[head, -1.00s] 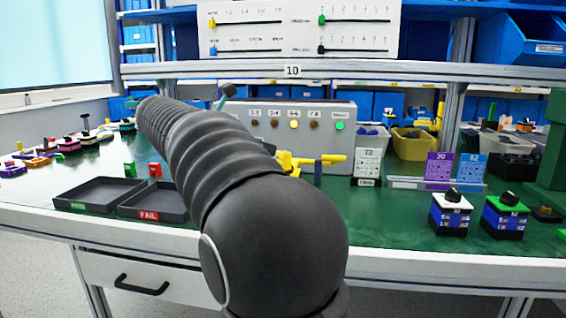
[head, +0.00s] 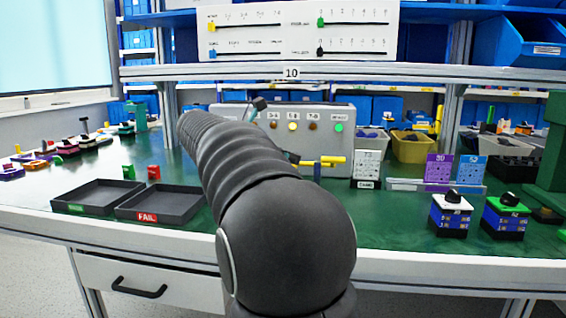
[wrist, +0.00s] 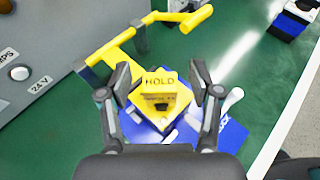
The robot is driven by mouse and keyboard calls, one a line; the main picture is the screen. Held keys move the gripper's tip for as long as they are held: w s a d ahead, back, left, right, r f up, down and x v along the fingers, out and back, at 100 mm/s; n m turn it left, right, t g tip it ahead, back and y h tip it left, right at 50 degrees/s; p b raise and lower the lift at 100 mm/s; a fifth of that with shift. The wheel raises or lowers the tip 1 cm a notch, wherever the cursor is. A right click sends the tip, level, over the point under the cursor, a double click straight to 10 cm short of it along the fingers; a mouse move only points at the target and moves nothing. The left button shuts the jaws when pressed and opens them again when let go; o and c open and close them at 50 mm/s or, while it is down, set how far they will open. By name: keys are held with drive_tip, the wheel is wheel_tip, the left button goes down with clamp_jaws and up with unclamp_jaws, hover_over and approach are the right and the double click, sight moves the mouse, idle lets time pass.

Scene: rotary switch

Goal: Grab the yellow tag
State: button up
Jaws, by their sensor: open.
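The yellow tag (wrist: 163,84), marked HOLD, shows in the wrist view on top of a yellow block. The block sits over a blue and white base (wrist: 217,133) on the green table. My gripper (wrist: 162,75) is open, with one finger on each side of the tag. The fingers look close to the tag, but I cannot tell whether they touch it.
A yellow handle (wrist: 160,35) on dark posts stands just beyond my gripper, next to the grey control panel (wrist: 50,50). Two black trays (head: 160,203) lie left of my arm. Two switch blocks (head: 452,214) stand on the right.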

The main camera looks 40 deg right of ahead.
drive_tip(key=c, duration=1)
